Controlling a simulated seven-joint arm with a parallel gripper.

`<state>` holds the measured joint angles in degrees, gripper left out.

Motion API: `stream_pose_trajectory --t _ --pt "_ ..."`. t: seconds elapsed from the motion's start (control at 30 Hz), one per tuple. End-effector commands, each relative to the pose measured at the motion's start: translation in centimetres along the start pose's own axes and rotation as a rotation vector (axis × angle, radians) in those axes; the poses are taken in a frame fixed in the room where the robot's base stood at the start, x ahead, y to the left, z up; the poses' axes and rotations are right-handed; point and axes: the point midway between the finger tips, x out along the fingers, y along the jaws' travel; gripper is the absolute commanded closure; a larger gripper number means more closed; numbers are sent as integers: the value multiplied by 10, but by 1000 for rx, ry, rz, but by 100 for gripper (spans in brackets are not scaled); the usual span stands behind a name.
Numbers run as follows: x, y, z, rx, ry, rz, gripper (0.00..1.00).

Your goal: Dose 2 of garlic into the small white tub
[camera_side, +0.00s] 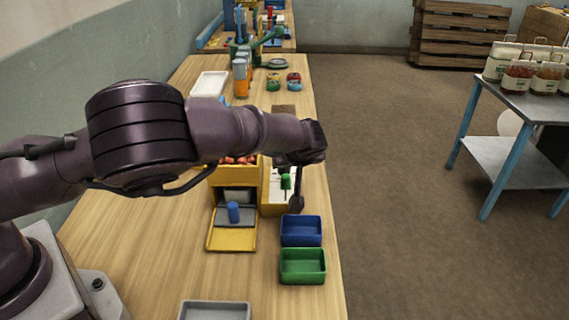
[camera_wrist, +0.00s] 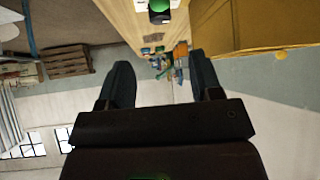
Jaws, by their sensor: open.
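My gripper (camera_side: 296,196) hangs at the right edge of the bench, beside a yellow box with a pale front and a green handle (camera_side: 286,182). In the wrist view the two fingers of my gripper (camera_wrist: 160,68) are apart with nothing between them. A green knob on a dark base (camera_wrist: 159,8) shows at the top of that view, beyond the fingertips. I cannot identify garlic. A white tray (camera_side: 209,84) lies at the back left; I cannot tell whether it is the small white tub.
A blue tub (camera_side: 301,231) and a green tub (camera_side: 303,266) stand in front of my gripper. A grey tray (camera_side: 214,311) is at the near edge. Bottles and small coloured jars stand farther back. The bench left of the dispenser is clear.

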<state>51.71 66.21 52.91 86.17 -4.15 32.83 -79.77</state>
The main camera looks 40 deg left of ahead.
Motion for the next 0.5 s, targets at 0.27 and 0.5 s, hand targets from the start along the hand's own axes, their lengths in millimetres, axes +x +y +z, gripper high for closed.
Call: stream_pose_trajectory --t 0.27,0.5 --pt "61 -2 0 2 0 -5 41" --pt "95 -1 0 2 -1 -3 41"
